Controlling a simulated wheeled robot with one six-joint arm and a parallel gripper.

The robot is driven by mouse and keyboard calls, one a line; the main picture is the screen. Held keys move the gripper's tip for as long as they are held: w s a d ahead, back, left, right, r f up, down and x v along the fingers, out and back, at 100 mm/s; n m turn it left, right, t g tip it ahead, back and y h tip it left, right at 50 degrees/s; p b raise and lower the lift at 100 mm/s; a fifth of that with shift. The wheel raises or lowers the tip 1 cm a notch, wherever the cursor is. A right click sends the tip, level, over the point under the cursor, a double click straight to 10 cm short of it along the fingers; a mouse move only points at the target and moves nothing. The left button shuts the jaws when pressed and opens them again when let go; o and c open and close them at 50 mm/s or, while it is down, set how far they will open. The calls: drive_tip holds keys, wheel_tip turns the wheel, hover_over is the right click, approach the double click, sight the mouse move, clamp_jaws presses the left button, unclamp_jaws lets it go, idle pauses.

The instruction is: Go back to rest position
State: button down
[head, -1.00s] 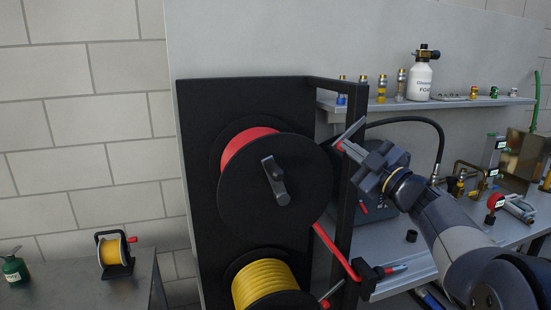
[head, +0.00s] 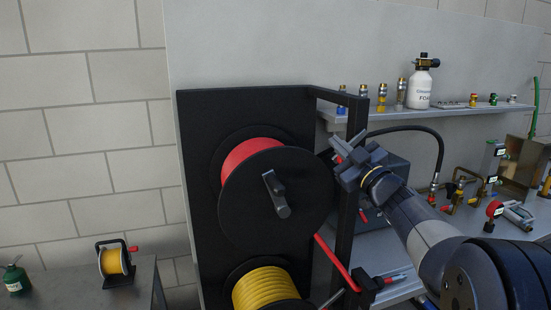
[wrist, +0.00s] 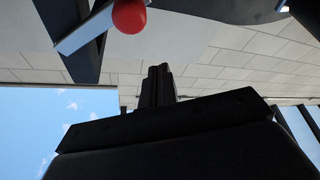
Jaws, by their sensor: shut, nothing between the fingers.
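My gripper (head: 342,152) is in the head view at the right edge of the black reel frame, in front of its upright post. In the wrist view my gripper's dark fingers (wrist: 158,85) lie together with nothing between them. A large black reel (head: 276,200) with red hose (head: 247,154) is mounted left of my gripper. The red hose runs down to a guide (head: 368,286) with a grey-tipped end (head: 395,279). My gripper is apart from that hose end.
A reel of yellow hose (head: 265,290) sits below. A shelf (head: 450,112) with fittings and a white foam bottle (head: 419,88) is behind. A workbench with gauges stands right. A small bench (head: 90,290) with a green can (head: 15,279) and small reel stands left. The upright post (head: 349,215) is close to my gripper.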

wheel_tip(320, 180, up, 6)
drive_tip(key=m+t+h+p, duration=0.2)
drive_tip(key=m, duration=0.4)
drive_tip(key=b+v, duration=0.3)
drive_tip(key=v, duration=0.7)
drive_tip(key=shift+s+a+r+h, duration=0.2)
drive_tip(key=shift+s+r+h, duration=0.1)
drive_tip(key=shift+r, duration=0.05)
